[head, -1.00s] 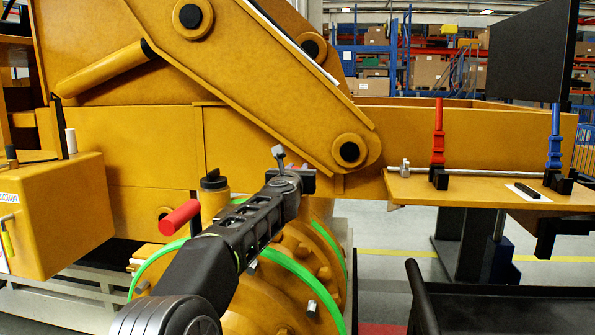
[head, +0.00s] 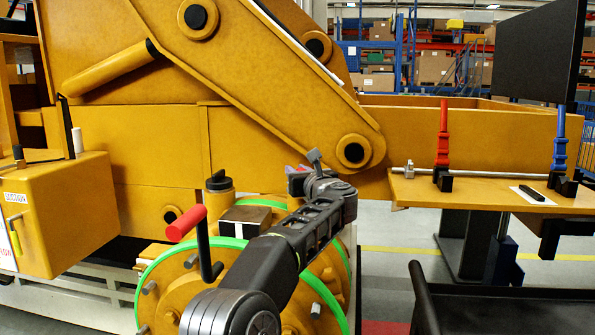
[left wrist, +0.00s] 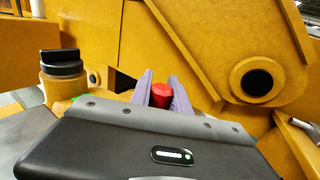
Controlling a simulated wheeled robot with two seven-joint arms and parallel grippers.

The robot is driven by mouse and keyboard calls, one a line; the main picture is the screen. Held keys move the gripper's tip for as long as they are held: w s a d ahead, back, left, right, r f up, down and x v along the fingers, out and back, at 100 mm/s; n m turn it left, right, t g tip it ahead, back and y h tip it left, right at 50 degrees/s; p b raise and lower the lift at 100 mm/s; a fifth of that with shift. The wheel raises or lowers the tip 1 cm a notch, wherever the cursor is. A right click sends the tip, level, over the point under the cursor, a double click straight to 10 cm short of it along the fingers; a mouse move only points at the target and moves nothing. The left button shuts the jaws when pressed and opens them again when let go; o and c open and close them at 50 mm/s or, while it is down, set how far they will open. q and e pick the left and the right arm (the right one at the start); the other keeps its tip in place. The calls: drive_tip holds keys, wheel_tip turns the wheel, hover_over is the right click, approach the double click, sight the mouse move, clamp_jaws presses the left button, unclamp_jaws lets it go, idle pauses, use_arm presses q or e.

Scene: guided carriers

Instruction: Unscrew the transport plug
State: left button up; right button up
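The transport plug, a small red cylinder, shows in the left wrist view (left wrist: 161,96) between the two grey-purple fingers of my left gripper (left wrist: 161,88). Both fingers lie close against its sides, with no clear gap. In the head view my left gripper (head: 305,170) is in front of the yellow machine, above the large flange. Only a sliver of red shows beside it there, and the plug's lower end and its seat are hidden. My right gripper is in neither view.
A crank with a red handle (head: 187,223) sticks out left of my arm. A black-capped yellow neck (head: 218,183) stands behind it, beside a dark block with a white stripe (head: 245,219). A shelf (head: 480,194) with red and blue levers is at right.

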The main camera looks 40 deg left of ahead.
use_arm(q)
drive_tip(key=o, duration=0.5)
drive_tip(key=shift+b+v, duration=1.15)
drive_tip(key=shift+v, duration=2.8)
